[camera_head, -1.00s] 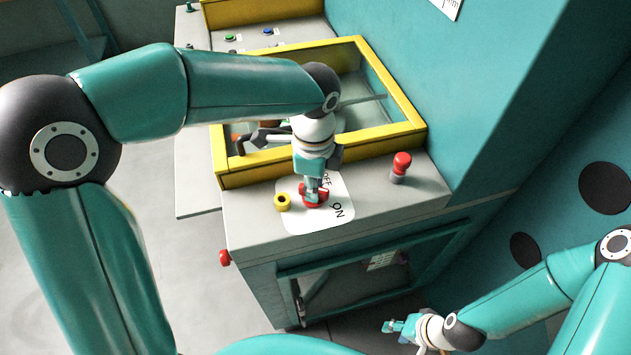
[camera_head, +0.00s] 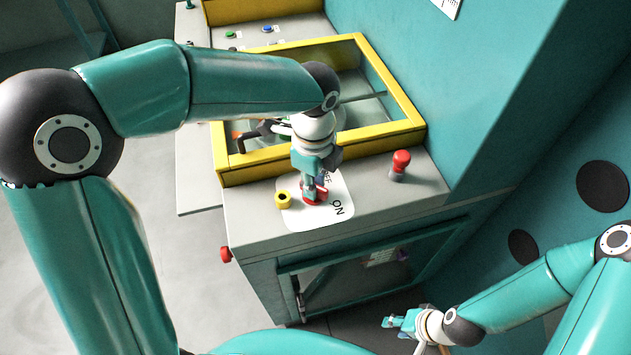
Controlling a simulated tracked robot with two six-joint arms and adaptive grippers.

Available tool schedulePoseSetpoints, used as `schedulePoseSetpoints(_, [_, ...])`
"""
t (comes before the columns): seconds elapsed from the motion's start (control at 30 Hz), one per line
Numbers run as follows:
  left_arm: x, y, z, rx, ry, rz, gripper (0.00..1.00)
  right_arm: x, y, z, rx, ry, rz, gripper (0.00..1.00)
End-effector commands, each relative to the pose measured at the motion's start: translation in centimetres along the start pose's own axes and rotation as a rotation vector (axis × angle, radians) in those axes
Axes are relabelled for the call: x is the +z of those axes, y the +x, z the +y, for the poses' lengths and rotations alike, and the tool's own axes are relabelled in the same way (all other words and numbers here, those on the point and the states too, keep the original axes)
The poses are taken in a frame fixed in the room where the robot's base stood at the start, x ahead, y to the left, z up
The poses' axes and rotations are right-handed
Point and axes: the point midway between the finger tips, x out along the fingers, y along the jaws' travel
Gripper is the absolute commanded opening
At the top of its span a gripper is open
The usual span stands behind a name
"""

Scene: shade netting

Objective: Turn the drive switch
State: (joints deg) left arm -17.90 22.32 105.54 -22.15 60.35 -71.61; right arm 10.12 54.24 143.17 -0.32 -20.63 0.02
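The red drive switch (camera_head: 309,198) sits on a white label plate (camera_head: 298,217) on the grey cabinet top. The plate reads ON at the right, and OFF is partly hidden behind my gripper. My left gripper (camera_head: 316,187) points down at the switch from above, with its fingertips at the red knob. I cannot tell from this view whether the fingers grip the knob, since they overlap it. My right gripper (camera_head: 394,322) is low at the lower right, away from the cabinet top, and its fingers are too small to read.
A red-topped knob (camera_head: 400,164) stands to the right. A yellow-framed window box (camera_head: 385,140) rises just behind. A red button (camera_head: 226,254) sticks out at the cabinet's front left corner.

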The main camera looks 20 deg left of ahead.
Motion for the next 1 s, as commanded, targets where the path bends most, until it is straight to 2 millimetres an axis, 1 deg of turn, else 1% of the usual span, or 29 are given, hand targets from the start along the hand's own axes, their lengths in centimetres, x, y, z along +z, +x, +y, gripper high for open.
schedulePoseSetpoints(0.03, [0.1, -0.3, -0.3, -0.011, -0.001, -0.001, 0.28, 0.0, 0.0, 0.0, 0.0, 0.0, 0.0, 0.4])
schedulePoseSetpoints(0.1, [0.1, -0.2, -0.2, -0.009, -0.001, 0.0, 0.4, 0.0, 0.0, 0.0, 0.0, 0.0, 0.0, 0.4])
schedulePoseSetpoints(0.13, [0.1, -0.2, -0.2, -0.008, -0.001, 0.0, 0.42, 0.0, 0.0, 0.0, 0.0, 0.0, 0.0, 0.4])
schedulePoseSetpoints(0.43, [0.0, -0.1, 0.0, -0.001, -0.002, 0.001, 0.42, 0.0, -0.1, 0.0, 0.0, 0.0, 0.0, 0.4])
schedulePoseSetpoints(0.57, [0.0, -0.9, -0.1, -0.003, -0.002, 0.001, 0.42, 0.0, -0.1, 0.0, 0.0, 0.0, 0.0, 0.4])
schedulePoseSetpoints(0.67, [0.0, -2.2, -0.1, -0.005, -0.002, 0.0, 0.42, 0.0, -0.1, 0.0, 0.0, 0.0, 0.0, 0.4])
schedulePoseSetpoints(0.77, [0.0, -4.1, -0.2, -0.007, -0.003, 0.002, 0.42, 0.0, -0.1, 0.0, 0.0, 0.0, 0.0, 0.4])
schedulePoseSetpoints(1.0, [0.0, -8.9, -0.3, -0.008, -0.002, 0.001, 0.42, 0.0, 0.0, 0.0, 0.0, 0.0, 0.0, 0.4])
